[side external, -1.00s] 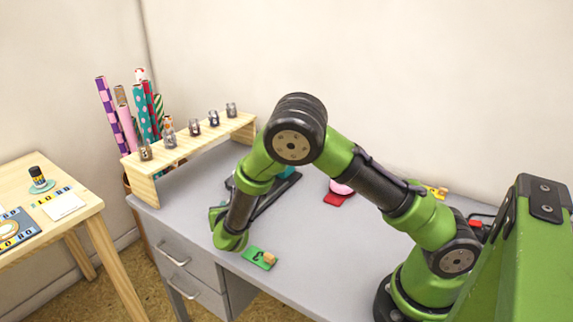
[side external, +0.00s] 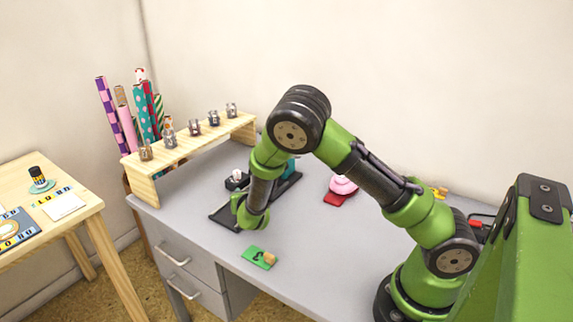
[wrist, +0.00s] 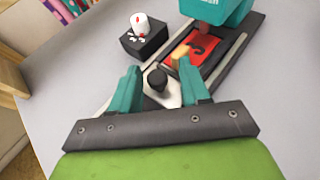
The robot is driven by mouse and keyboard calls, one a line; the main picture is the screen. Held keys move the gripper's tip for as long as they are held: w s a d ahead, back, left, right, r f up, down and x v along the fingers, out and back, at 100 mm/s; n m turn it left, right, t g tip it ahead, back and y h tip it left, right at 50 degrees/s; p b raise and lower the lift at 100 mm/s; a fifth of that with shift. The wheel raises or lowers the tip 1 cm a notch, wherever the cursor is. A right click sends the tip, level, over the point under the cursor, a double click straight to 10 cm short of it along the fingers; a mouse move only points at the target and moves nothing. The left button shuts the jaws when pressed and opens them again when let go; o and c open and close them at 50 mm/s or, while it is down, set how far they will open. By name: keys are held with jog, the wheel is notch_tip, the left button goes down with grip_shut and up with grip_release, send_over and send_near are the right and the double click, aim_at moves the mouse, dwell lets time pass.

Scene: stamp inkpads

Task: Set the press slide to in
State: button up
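The press (wrist: 215,10) is teal and stands over a black base with rails (wrist: 238,52), at the top right of the wrist view. It shows partly behind my arm in the side view (side external: 291,168). The slide (wrist: 172,98) is a pale plate with a black knob (wrist: 157,78) at its near end. A red card (wrist: 188,46) with a dark mark and a small wooden block (wrist: 180,54) lie beyond the knob, toward the press. My gripper (wrist: 160,76) is open, with its teal fingers on either side of the knob and gaps visible. Its fingertips are hidden in the side view.
A black box with a white cylinder (wrist: 142,24) stands beside the base. A green card (side external: 259,257) lies near the desk's front edge. A wooden shelf (side external: 195,138) bears several small stamps.

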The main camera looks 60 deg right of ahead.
jog(key=v, duration=1.7)
jog(key=s+d+r+m+g+y, duration=0.1)
jog(key=s+m+g+y, duration=0.4)
jog(key=s+m+g, duration=0.9)
notch_tip(320, 180, up, 15)
jog(key=a+m+t+y, duration=0.1)
jog(key=m+t+y, duration=0.5)
jog(key=m+t, duration=0.5)
jog(key=s+m, duration=0.1)
jog(key=m, duration=0.5)
jog(key=shift+a+f+t+y, duration=0.2)
jog(key=shift+a+t+y, duration=0.1)
